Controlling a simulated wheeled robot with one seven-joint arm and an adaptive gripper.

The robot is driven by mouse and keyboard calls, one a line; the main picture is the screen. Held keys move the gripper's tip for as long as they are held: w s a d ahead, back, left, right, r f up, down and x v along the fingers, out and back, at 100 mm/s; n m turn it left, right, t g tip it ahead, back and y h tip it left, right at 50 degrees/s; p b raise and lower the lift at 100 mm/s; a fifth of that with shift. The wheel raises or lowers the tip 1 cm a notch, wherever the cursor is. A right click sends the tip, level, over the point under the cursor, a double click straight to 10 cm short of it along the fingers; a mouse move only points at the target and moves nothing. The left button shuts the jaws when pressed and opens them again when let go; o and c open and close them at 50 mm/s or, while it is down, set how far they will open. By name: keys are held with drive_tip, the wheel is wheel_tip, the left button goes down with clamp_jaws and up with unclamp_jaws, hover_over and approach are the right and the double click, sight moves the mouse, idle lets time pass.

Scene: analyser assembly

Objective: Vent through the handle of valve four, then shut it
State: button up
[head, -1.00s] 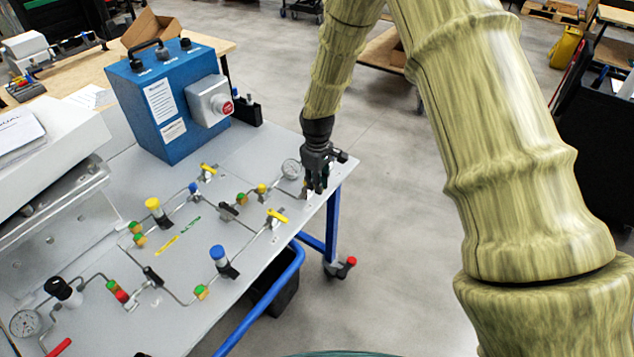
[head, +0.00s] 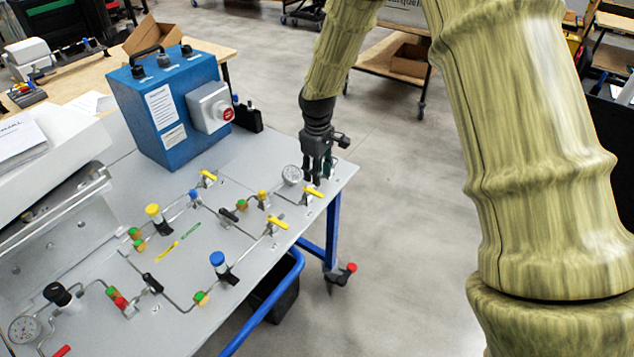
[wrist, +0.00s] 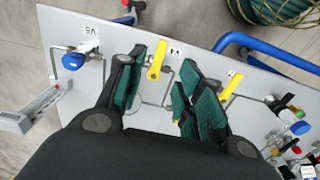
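Valve four's yellow handle (wrist: 157,60) is beside the V4 label (wrist: 173,52) in the wrist view. My gripper (wrist: 163,58) is open, with one green-padded finger on each side of the handle and a visible gap to each. The handle's length runs along the gap between the fingers. In the head view my gripper (head: 318,178) points down over the right end of the panel, and a yellow handle (head: 313,192) shows just below its fingers. Whether the fingertips are at the handle's height I cannot tell.
Another yellow handle (wrist: 233,84) and a blue knob (wrist: 73,61) by the V5 label flank valve four. A blue box (head: 170,110) stands behind. The panel's edge and a blue rail (head: 270,298) are near.

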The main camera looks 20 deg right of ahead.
drive_tip(key=shift+r, duration=2.45)
